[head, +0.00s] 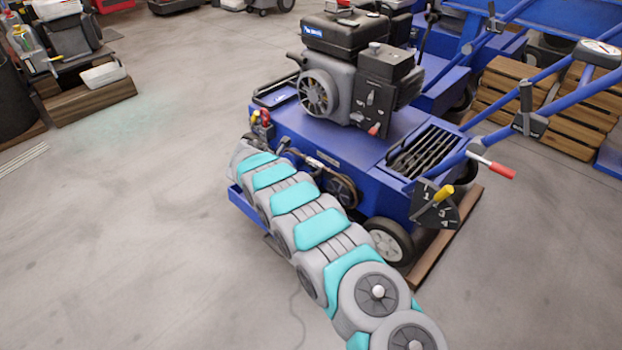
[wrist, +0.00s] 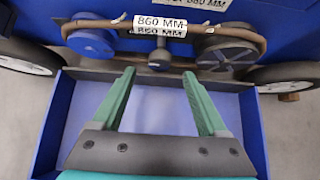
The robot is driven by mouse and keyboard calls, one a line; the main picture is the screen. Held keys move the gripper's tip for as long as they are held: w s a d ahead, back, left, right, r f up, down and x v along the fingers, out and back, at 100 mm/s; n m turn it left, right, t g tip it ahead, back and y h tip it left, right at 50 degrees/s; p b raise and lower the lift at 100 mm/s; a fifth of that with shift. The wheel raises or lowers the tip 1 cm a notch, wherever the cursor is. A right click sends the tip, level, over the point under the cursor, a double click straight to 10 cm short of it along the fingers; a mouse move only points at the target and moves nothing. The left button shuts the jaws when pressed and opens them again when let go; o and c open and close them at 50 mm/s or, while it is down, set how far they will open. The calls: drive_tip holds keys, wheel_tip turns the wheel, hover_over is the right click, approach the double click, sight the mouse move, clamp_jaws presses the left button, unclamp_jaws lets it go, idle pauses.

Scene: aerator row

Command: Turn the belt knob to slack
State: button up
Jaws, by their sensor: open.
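A dark round knob on a short stem (wrist: 158,57) sits midway between two pulleys, under the "860 MM" label, in the wrist view. I take it for the belt knob, but its setting cannot be read. A brown belt (wrist: 105,22) runs around a blue pulley (wrist: 90,40) on the left and a grey pulley (wrist: 228,55) on the right. My gripper (wrist: 158,74) is open and empty, its two green fingers pointing at the knob from below in the picture. No contact with the knob shows. In the head view my arm hides the gripper and knob.
A blue tray (wrist: 258,140) lies below my fingers, with wheels (wrist: 290,75) to either side. Open floor lies left.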

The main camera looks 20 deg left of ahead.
drive_tip(key=x, duration=0.7)
drive_tip(key=shift+b, duration=0.3)
clamp_jaws()
idle(0.4)
